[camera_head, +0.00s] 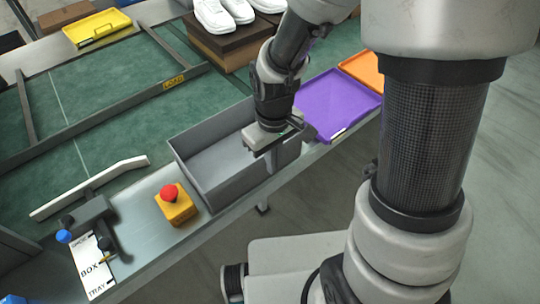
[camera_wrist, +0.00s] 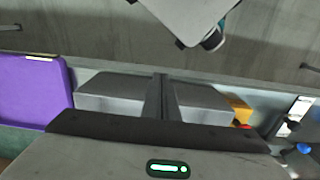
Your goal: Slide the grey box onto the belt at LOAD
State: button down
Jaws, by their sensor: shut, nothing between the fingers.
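The grey box (camera_head: 238,187) is an open-topped tray on the metal ledge on the near side of the green belt (camera_head: 110,113). A yellow LOAD label (camera_head: 174,81) is on the dark rail lying across the belt, beyond the box. My gripper (camera_head: 285,158) is low at the right end of the box, by its near wall. In the wrist view its fingers (camera_wrist: 161,84) are together and empty, with parts of the grey box (camera_wrist: 205,98) on both sides. I cannot tell whether the fingertips touch the box wall.
A yellow block with a red button (camera_head: 175,204) stands close left of the box. A purple tray (camera_head: 338,103) and an orange tray (camera_head: 365,68) lie to the right. White shoes (camera_head: 222,14) on a brown box stand behind. A pale angled bar (camera_head: 90,187) lies at left.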

aim_at(264, 173)
jog(key=f, duration=0.3)
jog(key=w+a+f+b, duration=0.1)
jog(key=f, duration=0.2)
jog(key=w+f, duration=0.1)
jog(key=f, duration=0.2)
jog(key=shift+w+a+f+b, duration=0.15)
jog(key=shift+w+a+b, duration=0.05)
jog(key=shift+a+b, duration=0.2)
jog(key=shift+w+a, duration=0.2)
jog(key=shift+w, duration=0.25)
